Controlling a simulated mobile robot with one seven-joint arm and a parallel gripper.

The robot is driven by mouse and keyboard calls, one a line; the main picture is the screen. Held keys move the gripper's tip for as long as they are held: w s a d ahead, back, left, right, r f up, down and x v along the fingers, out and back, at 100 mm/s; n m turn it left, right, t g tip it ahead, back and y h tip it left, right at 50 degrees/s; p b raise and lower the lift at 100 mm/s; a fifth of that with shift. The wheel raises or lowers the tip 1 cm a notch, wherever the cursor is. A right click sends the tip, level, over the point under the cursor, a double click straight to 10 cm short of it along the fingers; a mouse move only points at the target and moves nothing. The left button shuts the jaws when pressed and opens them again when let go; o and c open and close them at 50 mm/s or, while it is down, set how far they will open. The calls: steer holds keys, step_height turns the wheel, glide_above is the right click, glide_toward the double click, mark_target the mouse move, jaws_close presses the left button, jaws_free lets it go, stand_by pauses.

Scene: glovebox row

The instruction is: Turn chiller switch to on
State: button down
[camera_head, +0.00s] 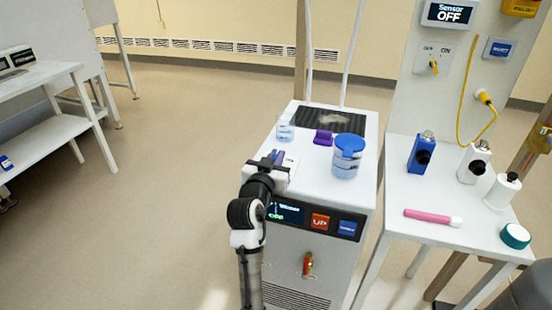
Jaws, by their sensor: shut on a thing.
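The chiller (332,255) is a white cabinet with a front display (285,212) that appears to read OFF. Beside the display are a red UP button (320,221) and a blue button (348,227). I cannot make out a chiller switch; my arm covers the left front of the cabinet. My gripper (277,157) is over the left part of the chiller top. It is shut on a small dark blue-purple thing, mostly hidden by the jaws. I cannot tell whether that thing touches the chiller top.
On the chiller top are a clear jar (285,128), a purple block (323,137) and a blue-lidded tub (347,157). The right table (400,185) holds bottles and a pink tool (432,217). A panel switch (433,66) sits below a Sensor OFF display (450,13). Left floor is clear.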

steer(key=c, duration=1.5)
jaws_free()
steer(key=b+v, duration=0.3)
steer(key=v, duration=1)
steer(key=shift+s+a, duration=0.15)
steer(key=shift+s, duration=0.2)
